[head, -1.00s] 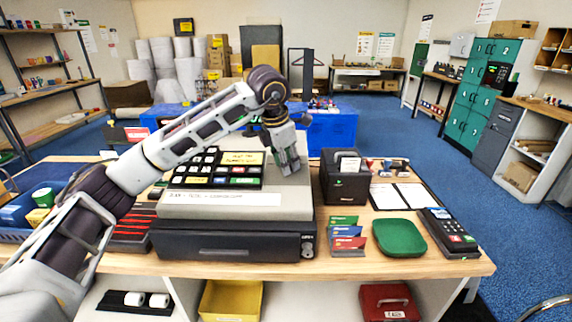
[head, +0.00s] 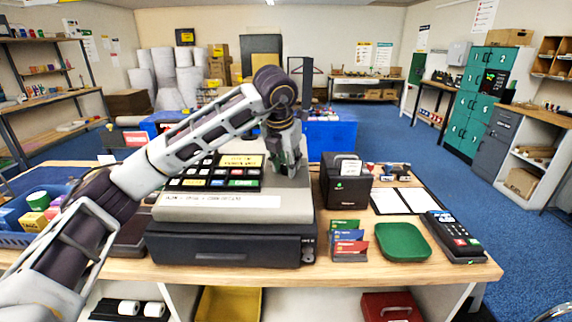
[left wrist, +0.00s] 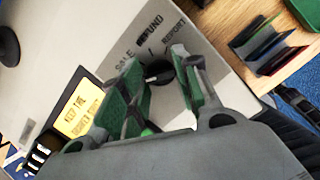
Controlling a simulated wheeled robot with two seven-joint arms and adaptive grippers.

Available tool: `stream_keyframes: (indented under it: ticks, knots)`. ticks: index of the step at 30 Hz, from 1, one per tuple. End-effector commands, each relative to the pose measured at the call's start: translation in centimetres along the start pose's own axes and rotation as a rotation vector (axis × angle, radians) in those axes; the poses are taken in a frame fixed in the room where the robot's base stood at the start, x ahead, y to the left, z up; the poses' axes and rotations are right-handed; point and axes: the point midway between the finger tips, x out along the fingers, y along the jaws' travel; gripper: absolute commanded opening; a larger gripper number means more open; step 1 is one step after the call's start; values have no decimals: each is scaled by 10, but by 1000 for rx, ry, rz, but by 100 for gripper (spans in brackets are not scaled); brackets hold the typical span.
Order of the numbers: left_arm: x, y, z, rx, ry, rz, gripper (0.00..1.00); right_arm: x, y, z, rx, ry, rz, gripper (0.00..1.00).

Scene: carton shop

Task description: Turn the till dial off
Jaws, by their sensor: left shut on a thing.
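The grey till (head: 225,203) stands on the wooden counter, its keypad and yellow label to the left on top. My left gripper (head: 291,168) points down at the right part of the till's top. In the left wrist view its green-padded fingers (left wrist: 163,90) are closed around the small black dial (left wrist: 158,72), one on each side. Printed words beside the dial include SALE, REFUND and REPORT. The fingers hide part of the dial and its markings, so I cannot tell its setting. The head view does not show the dial clearly. My right gripper is not in view.
A black box (head: 345,182) stands close to the right of the till. Card holder (head: 348,243), green tray (head: 402,241) and card terminal (head: 455,238) lie further right on the counter. A blue basket (head: 40,215) is at the left.

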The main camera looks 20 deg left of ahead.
Motion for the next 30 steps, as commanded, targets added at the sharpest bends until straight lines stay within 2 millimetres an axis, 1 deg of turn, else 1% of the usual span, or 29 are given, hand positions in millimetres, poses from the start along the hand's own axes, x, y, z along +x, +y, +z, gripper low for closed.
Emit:
stream_keyframes:
  ticks: [12,13,17,23,27,30]
  knots:
    - [-2,1,1,-9,-4,2,8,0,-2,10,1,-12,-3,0]
    - [-2,1,1,-9,-4,2,36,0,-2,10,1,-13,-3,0]
    - [-1,1,1,-9,-3,2,52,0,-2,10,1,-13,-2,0]
    - [-1,0,0,-7,-1,2,54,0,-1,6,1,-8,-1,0]
    - [-1,0,0,-7,-1,2,54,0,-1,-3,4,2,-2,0]
    - [-3,0,0,-7,-1,1,54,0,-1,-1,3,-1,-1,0]
